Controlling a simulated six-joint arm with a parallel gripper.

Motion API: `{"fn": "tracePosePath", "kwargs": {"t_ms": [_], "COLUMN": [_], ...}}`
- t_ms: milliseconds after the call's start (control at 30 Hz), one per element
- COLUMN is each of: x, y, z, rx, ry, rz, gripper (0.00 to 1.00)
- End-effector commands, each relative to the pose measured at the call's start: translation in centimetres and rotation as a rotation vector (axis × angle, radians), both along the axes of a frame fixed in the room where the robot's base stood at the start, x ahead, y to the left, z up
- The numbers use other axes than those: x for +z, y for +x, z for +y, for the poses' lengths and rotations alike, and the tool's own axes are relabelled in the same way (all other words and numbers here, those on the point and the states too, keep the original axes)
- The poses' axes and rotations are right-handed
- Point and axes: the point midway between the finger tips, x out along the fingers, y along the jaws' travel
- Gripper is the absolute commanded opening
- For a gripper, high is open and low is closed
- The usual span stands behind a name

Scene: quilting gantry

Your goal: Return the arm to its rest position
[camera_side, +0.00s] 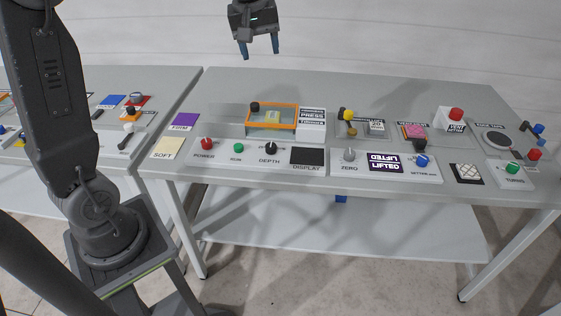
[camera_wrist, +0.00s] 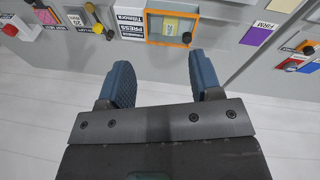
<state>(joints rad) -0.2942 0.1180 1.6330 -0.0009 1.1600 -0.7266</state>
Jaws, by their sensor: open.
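My gripper (camera_side: 260,50) hangs in the air above the back edge of the grey table (camera_side: 330,85) in the side view. Its two blue fingers are apart and nothing is between them. In the wrist view my gripper (camera_wrist: 157,85) also shows open and empty, with the table's edge and part of the panel beyond the fingertips. The orange-framed press unit (camera_side: 271,117) stands on the table below the gripper and apart from it. It also shows in the wrist view (camera_wrist: 168,39).
The table carries a red POWER knob (camera_side: 207,144), a DEPTH knob (camera_side: 271,148), a purple LIFTED display (camera_side: 385,162), a red button (camera_side: 456,114) and a green knob (camera_side: 512,168). A second table with controls stands at the left. The air around the gripper is clear.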

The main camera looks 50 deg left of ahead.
Motion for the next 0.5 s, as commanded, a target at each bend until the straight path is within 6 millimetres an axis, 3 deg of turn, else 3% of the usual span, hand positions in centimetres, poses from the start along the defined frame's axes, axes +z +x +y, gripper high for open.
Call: {"fn": "tracePosePath", "kwargs": {"t_ms": [33,200,500], "x": [0.7,1.1,-2.2], "y": [-2.0,-8.2,-18.4], "z": [-1.8,-6.4,-11.4], "rx": [-0.086,-0.367,-0.812], "ry": [0.021,0.097,0.239], "rz": [-0.022,-0.082,-0.181], "gripper": [0.59,0.59,0.59]}}
